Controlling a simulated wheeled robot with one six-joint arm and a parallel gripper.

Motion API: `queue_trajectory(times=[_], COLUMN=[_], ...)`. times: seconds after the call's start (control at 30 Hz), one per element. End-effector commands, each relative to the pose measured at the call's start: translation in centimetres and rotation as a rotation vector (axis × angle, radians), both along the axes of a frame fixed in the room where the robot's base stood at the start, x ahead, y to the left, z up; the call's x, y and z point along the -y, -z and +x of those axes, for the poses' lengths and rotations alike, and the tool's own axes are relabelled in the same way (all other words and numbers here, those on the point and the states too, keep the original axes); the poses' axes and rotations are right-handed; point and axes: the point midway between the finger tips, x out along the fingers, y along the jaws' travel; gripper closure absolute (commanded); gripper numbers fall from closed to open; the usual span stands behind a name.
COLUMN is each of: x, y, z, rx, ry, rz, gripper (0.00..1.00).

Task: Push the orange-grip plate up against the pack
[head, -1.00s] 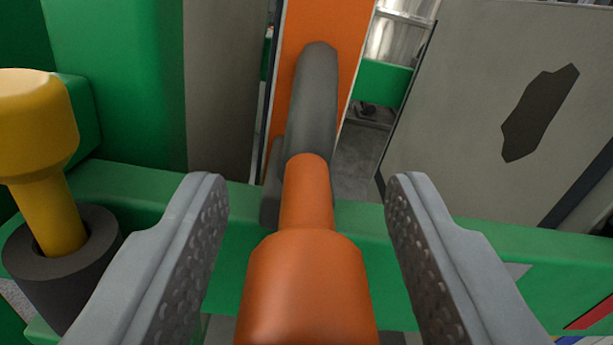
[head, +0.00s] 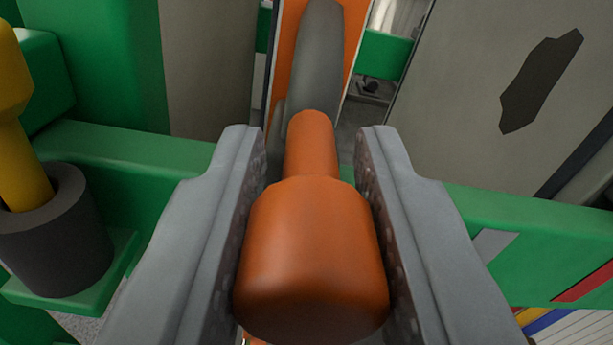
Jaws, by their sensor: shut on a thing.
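The orange grip (head: 312,250) is a stepped cylinder pointing toward me, in the lower middle of the head view. It joins a grey curved arm (head: 318,60) on the orange face of the plate (head: 290,45) behind it. My gripper (head: 314,190) has its two grey fingers on either side of the grip and is shut on it. Which of the grey panels belongs to the pack I cannot tell; a grey panel (head: 205,70) stands left of the plate, and another panel (head: 450,90) with a dark jagged patch stands to the right with a gap between.
A green rail (head: 120,165) crosses the view behind the fingers. At left a yellow handle (head: 18,110) sits in a dark grey ring-shaped holder (head: 55,240). A green post (head: 110,60) stands at upper left. Coloured stripes (head: 560,300) show at lower right.

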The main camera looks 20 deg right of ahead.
Motion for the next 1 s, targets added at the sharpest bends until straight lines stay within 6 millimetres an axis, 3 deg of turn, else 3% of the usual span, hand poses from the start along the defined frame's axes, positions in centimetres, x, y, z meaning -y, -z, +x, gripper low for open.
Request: queue_trajectory(times=[0.7, 1.0], x=[12.5, 16.9], y=[0.1, 0.0], z=[-3.6, -4.9], rx=[0.0, -0.001], ry=[0.006, 0.005], rz=[0.001, 0.001], gripper=[1.0, 1.0])
